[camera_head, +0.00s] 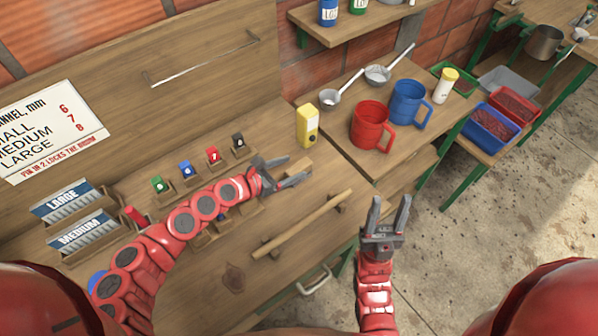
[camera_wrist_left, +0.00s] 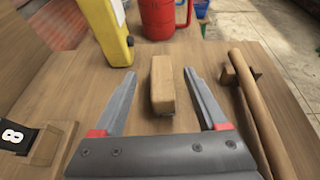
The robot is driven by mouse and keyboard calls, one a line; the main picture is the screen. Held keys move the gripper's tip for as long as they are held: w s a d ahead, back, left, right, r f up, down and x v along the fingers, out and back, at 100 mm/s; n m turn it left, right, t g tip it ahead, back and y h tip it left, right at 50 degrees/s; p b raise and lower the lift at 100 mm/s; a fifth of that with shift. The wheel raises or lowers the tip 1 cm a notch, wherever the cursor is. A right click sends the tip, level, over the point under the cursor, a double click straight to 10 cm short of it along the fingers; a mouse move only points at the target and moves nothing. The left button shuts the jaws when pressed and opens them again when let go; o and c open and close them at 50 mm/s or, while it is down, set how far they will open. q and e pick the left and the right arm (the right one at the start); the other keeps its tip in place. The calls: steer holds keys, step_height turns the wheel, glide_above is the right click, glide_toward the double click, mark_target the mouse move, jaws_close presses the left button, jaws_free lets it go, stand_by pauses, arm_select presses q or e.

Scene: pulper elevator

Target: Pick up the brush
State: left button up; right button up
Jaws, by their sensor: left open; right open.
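A small wooden block (camera_head: 300,166), seemingly the brush, lies on the workbench beyond my left gripper (camera_head: 293,168). In the left wrist view the block (camera_wrist_left: 162,84) lies between the two spread fingers, with a gap on each side. Its near end shows a thin greyish edge; bristles cannot be made out. My left gripper is open and empty. My right gripper (camera_head: 391,204) is open and empty, raised near the bench's right front edge, away from the block.
A yellow device (camera_head: 307,126) stands behind the block, and a red mug (camera_head: 370,125) and blue mug (camera_head: 407,102) stand to the right. A wooden rod (camera_head: 300,224) rests on supports in front. Numbered holders (camera_head: 186,169) line the left.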

mark_target(307, 163)
arm_select(q)
steer(key=shift+x, duration=1.1)
steer(key=shift+w+d+p, duration=0.3)
steer(key=shift+d+p, duration=0.05)
steer(key=shift+p, duration=0.1)
steer(key=x, duration=0.2)
steer(key=p+x, duration=0.1)
steer(key=x, duration=0.1)
steer(key=shift+s+a+f, duration=0.15)
steer(key=shift+f, duration=0.15)
steer(key=shift+d+f, duration=0.2)
steer(key=shift+c, duration=0.3)
jaws_close()
